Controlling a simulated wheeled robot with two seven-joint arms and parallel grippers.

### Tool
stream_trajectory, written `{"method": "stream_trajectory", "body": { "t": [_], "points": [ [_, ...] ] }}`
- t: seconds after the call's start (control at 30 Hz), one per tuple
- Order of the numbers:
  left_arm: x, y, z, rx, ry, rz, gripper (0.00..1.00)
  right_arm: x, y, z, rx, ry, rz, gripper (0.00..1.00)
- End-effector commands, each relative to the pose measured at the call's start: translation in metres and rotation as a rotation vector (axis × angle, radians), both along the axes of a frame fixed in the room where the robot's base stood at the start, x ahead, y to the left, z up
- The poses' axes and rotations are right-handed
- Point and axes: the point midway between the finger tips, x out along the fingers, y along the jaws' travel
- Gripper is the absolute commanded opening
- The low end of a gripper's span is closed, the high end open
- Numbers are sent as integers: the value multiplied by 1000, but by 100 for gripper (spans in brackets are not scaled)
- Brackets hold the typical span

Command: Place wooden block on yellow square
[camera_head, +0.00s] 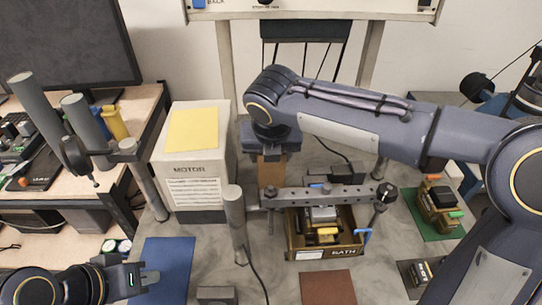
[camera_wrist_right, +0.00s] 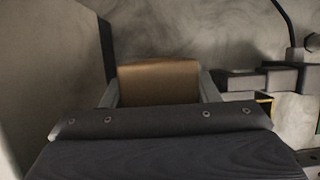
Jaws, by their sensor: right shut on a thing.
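The wooden block (camera_head: 271,171) is brown and hangs below my right gripper (camera_head: 270,157), beside the right face of the white box. The right wrist view shows the block (camera_wrist_right: 158,84) between the two fingers of that gripper (camera_wrist_right: 158,92), which is shut on it. The yellow square (camera_head: 193,129) lies on top of the white box marked MOTOR (camera_head: 182,170), left of the block, with nothing on it. My left gripper (camera_head: 148,274) is at the lower left over the blue mat. Its fingers look apart and empty.
A metal bar on posts (camera_head: 330,196) stands in front of the block. A blue mat (camera_head: 168,262), a red-brown mat (camera_head: 328,288) and a green mat (camera_head: 438,226) lie around. Grey posts (camera_head: 87,122) stand left of the box.

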Motion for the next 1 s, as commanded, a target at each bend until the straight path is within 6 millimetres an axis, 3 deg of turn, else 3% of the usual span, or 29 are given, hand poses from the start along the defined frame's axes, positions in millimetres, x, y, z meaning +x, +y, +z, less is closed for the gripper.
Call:
{"method": "stream_trajectory", "body": {
  "t": [0.37, 0.4, 0.57, 0.87, 1.0],
  "points": [
    [0, 0, -1, 0, 0, 0, 0, 0, 0, -7, 2, -2, 0, 22],
    [0, 0, -1, 0, 0, 0, 0, 0, 0, -9, 1, 0, -1, 56],
    [0, 0, -1, 0, 0, 0, 0, 0, 0, -8, 1, 0, -1, 76],
    [0, 0, -1, 0, 0, 0, 0, 0, 0, -6, 1, -1, -1, 76],
    [0, 0, 1, 0, 0, 0, 0, -4, 1, 7, 3, -4, 0, 76]
  ]
}}
